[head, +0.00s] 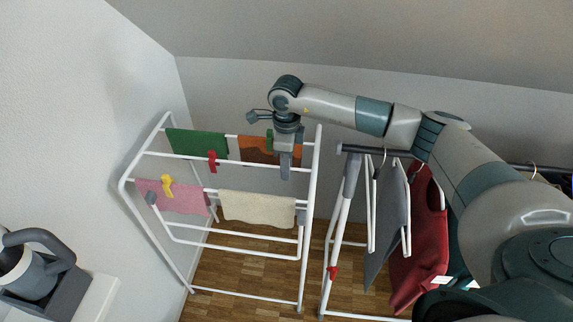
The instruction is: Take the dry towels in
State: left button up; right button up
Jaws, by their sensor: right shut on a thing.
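A white drying rack (178,239) stands on the wooden floor. A green towel (197,144) and an orange-brown towel (255,155) hang on its back bar. A pink towel (180,200) and a cream towel (257,209) hang on front bars. A yellow peg (167,186) is on the pink towel, a red peg (212,161) is near the green towel, and a green peg (269,140) is at the orange towel. My right gripper (285,172) points down over the orange towel's right part, shut on it; its fingertips hide the exact grip. My left gripper is not in view.
On the right, a clothes stand (341,205) holds a grey garment (385,225) and a red garment (418,245) on hangers, close to the drying rack. A dark grey handled appliance (40,265) sits on a white ledge (95,300) at lower left. Walls close off the left and back.

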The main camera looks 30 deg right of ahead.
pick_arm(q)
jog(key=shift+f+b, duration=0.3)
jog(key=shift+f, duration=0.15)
pick_arm(e)
jog(key=shift+f, duration=0.5)
jog(key=o, duration=1.1)
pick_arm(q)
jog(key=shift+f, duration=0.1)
pick_arm(e)
jog(key=shift+r, duration=0.1)
jog(key=shift+r+b, duration=0.3)
jog(key=shift+r, duration=0.25)
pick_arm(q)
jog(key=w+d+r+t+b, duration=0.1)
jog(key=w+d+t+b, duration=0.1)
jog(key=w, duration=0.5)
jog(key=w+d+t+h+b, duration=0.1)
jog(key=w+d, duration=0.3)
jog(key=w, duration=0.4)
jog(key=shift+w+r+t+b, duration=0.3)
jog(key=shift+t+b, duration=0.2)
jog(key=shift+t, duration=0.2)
pick_arm(e)
notch_tip(320, 180, up, 16)
